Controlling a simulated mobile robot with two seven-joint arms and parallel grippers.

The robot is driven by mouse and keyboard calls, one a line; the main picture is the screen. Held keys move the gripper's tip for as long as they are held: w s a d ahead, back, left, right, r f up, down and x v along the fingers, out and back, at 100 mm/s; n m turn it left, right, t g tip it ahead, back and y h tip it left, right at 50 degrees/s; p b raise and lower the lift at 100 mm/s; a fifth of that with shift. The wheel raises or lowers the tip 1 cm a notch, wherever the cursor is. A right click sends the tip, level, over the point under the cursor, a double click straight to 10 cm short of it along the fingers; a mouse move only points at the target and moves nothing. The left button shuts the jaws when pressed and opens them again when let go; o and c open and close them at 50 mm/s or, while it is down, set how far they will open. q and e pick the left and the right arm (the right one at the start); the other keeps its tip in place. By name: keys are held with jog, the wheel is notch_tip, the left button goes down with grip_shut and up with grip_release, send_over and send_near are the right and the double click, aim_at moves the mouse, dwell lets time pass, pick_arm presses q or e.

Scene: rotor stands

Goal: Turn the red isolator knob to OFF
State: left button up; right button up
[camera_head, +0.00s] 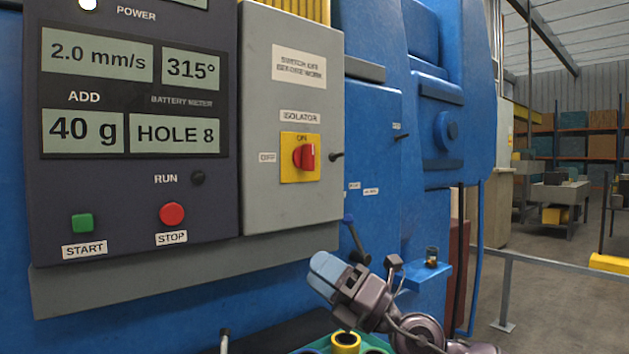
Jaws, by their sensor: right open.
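The red isolator knob (304,157) sits on a yellow square plate (287,172) on the grey isolator box (262,205). ON is printed above the knob, and an OFF label (267,157) is to its left. The knob's grip bar looks roughly upright, in line with ON. My right gripper (325,274) has pale blue fingertips and is open, below and slightly right of the knob, well apart from it. The fingers overlap in this view, so the gap between them is hard to see. My left gripper is not in view.
A dark control panel (130,190) with displays, a green START button (82,223) and a red STOP button (171,214) is left of the box. A small black handle (336,155) sticks out right of the knob. A grey rail (560,268) stands at right.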

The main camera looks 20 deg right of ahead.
jog(key=w+r+n+g+h, duration=0.35)
jog(key=r+n, duration=0.25)
jog(key=r, duration=0.2)
jog(key=t+h, duration=0.4)
jog(key=h, duration=0.3)
send_near(313, 150)
jog(key=shift+m, duration=0.3)
jog(key=x, duration=0.9)
jog(key=shift+w+a, duration=0.15)
jog(key=shift+w, duration=0.1)
jog(key=shift+c, duration=0.4)
grip_shut()
